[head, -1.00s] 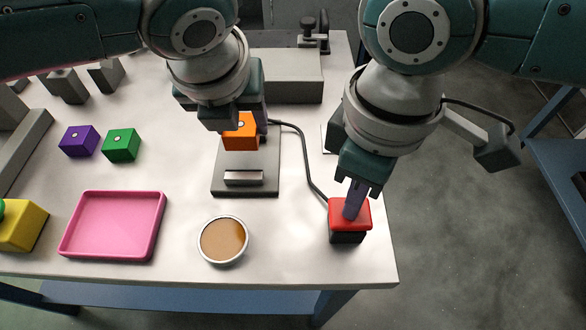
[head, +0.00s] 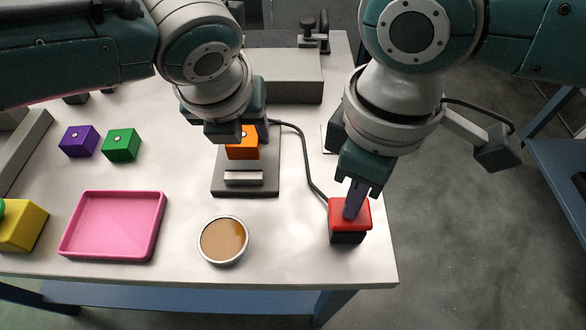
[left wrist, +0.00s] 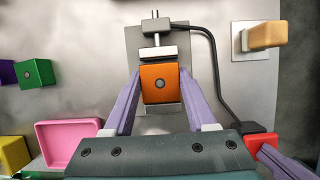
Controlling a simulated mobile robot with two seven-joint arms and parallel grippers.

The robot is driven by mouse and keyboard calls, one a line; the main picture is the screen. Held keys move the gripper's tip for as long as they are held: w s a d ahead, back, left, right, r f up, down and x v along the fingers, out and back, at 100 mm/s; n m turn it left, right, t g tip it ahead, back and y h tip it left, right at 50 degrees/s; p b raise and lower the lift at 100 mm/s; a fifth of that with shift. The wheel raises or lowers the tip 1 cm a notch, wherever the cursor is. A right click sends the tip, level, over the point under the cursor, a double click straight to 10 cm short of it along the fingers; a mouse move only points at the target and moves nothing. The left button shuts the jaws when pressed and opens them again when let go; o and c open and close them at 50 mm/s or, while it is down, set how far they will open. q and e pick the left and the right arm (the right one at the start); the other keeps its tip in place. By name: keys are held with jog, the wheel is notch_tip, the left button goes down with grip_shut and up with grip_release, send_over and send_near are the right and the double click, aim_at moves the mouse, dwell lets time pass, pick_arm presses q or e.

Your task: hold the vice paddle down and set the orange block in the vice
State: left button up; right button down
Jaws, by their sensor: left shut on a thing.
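The orange block (head: 243,147) is between the fingers of my left gripper (left wrist: 160,88), which is shut on it. The block is over the grey plate of the vice (head: 246,191), behind the low front jaw (head: 243,177) in the head view. The wrist view shows the block close to a vice jaw (left wrist: 158,53); whether it touches the plate is hidden. The red vice paddle (head: 362,214) sits on a dark base near the table's front right corner. My right gripper (head: 353,208) has its fingers together, with the tips on the paddle's top.
A pink tray (head: 112,226), a round tin (head: 222,240) and a yellow block (head: 20,226) lie at the front. Purple (head: 78,141) and green (head: 121,145) blocks stand left of the vice. A black cable (head: 305,160) runs from vice to paddle. A grey box (head: 290,75) stands behind.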

pick_arm(q)
jog(key=shift+f, duration=1.05)
pick_arm(e)
jog(key=shift+d+f, duration=0.1)
pick_arm(q)
jog(key=o, duration=1.5)
jog(key=shift+c, duration=0.2)
jog(key=shift+r, duration=4.45)
